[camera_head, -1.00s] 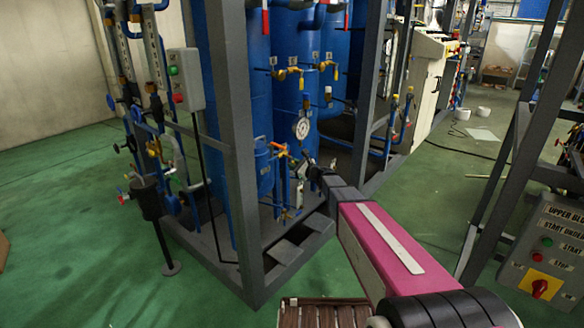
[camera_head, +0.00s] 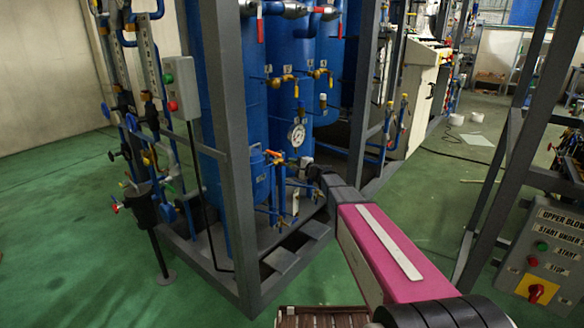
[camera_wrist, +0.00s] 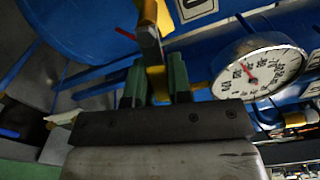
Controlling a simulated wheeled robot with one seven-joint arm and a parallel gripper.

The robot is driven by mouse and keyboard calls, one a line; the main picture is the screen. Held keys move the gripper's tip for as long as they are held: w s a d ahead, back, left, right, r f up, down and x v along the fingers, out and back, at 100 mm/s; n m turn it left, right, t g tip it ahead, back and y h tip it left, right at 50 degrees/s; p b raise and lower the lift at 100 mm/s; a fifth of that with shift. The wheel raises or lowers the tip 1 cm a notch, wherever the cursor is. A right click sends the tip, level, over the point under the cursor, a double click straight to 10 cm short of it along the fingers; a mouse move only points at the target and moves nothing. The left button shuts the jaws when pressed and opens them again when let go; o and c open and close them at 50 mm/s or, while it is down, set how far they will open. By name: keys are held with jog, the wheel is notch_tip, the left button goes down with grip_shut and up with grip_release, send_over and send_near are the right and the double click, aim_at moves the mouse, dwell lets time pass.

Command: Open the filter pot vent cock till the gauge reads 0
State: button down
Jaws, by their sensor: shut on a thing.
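In the wrist view, my gripper (camera_wrist: 158,85) is shut on a yellow handle (camera_wrist: 157,78), held between its two green fingers; I take it for the vent cock's handle. In the head view, my gripper (camera_head: 308,168) is low beside the blue columns, its fingertips too small to make out. The round white pressure gauge (camera_head: 297,135) is just above it. In the wrist view the gauge (camera_wrist: 262,70) is right of the fingers, tilted, with a red needle toward its upper left; I cannot read the value exactly. An orange-handled valve (camera_head: 274,155) sits left of my gripper.
A grey frame post (camera_head: 228,150) stands left of my arm, and another post (camera_head: 366,90) stands behind it. More yellow-handled valves (camera_head: 285,79) are higher on the columns. A control box (camera_head: 545,250) is at the right. Green floor is open between.

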jog(key=shift+r+n, duration=0.3)
jog(key=shift+n, duration=0.5)
jog(key=c, duration=1)
grip_release()
jog(key=shift+c, duration=0.2)
jog(key=shift+d, duration=0.1)
jog(key=v, duration=1)
jog(key=shift+s+d, duration=0.25)
